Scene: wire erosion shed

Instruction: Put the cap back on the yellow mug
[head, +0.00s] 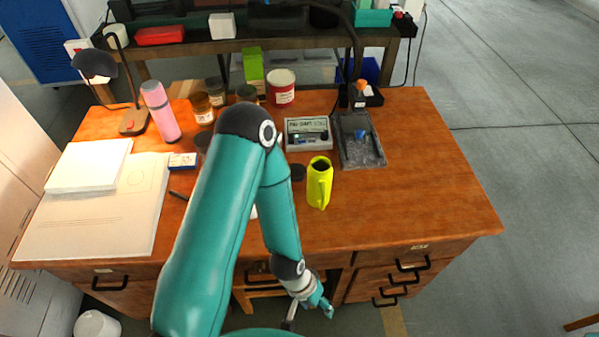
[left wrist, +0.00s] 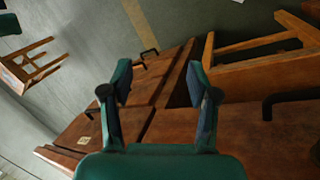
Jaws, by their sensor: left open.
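The yellow mug (head: 319,187) stands upright on the wooden desk, right of my left arm in the head view. Its top looks open and dark inside, and its handle faces the front. A small dark round piece (head: 298,172) lies on the desk just left of the mug; it may be the cap, but I cannot tell for sure. My left gripper (head: 310,313) is open and empty, low in front of the desk's drawers, well below the mug. Its spread fingers also show in the left wrist view (left wrist: 158,80). My right gripper is not in view.
A grey tray (head: 375,160) and a small instrument (head: 307,132) stand behind the mug. A pink bottle (head: 160,110), jars and papers (head: 95,205) are to the left. My left arm hides part of the desk. The desk's right side is clear. A stool (left wrist: 265,70) shows in the left wrist view.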

